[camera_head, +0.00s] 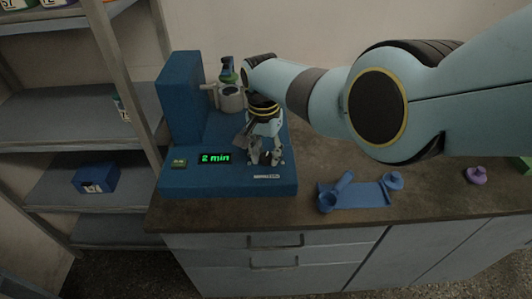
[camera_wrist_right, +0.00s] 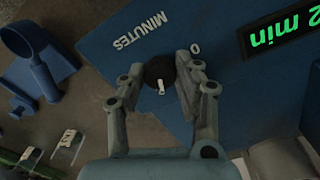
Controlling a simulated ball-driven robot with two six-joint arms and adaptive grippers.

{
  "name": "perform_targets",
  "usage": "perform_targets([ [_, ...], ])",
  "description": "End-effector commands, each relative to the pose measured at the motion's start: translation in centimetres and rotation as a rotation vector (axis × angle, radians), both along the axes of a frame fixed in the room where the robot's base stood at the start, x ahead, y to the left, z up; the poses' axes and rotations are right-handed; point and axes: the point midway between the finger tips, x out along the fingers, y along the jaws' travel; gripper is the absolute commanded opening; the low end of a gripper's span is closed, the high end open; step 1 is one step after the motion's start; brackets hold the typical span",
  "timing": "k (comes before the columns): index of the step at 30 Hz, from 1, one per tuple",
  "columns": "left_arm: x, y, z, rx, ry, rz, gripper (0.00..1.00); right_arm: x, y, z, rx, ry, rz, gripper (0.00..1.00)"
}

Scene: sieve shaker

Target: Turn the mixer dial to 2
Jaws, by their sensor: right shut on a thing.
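The blue mixer (camera_head: 184,107) stands on the counter, with its display (camera_head: 215,158) reading "2 min" in green. The display also shows at the top right of the right wrist view (camera_wrist_right: 281,30). The black dial (camera_wrist_right: 158,70) with a white pointer is on the mixer's front panel, between the word "MINUTES" and a "0". My right gripper (camera_wrist_right: 160,68) is shut on the dial, with one finger on each side. In the head view my right gripper (camera_head: 264,157) hides the dial. My left gripper is not in view.
A blue tool tray (camera_head: 360,195) lies to the right of the mixer on the counter (camera_head: 430,178). A purple weight-like object (camera_head: 476,175) stands farther right. Shelves (camera_head: 115,165) with a blue box (camera_head: 95,179) are at the left.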

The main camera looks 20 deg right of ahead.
Motion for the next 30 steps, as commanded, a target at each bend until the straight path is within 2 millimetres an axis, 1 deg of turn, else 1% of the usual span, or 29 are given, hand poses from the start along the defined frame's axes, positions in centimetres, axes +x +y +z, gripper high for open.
perform_targets([
  [6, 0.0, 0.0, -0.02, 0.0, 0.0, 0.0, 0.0, 0.03, 0.02, 0.0, 0.001, -0.001, -0.116, 0.0],
  [12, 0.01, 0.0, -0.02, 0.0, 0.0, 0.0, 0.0, 0.05, 0.02, 0.02, 0.001, -0.001, -0.174, 0.0],
  [28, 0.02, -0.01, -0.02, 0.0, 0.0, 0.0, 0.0, 0.08, 0.04, 0.04, 0.002, -0.001, -0.194, 0.0],
  [29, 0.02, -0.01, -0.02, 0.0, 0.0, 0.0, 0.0, 0.07, 0.04, 0.04, 0.002, -0.001, -0.193, 0.36],
  [30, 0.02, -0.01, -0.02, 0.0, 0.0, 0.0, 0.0, 0.08, 0.04, 0.04, 0.002, -0.001, -0.193, 0.41],
])
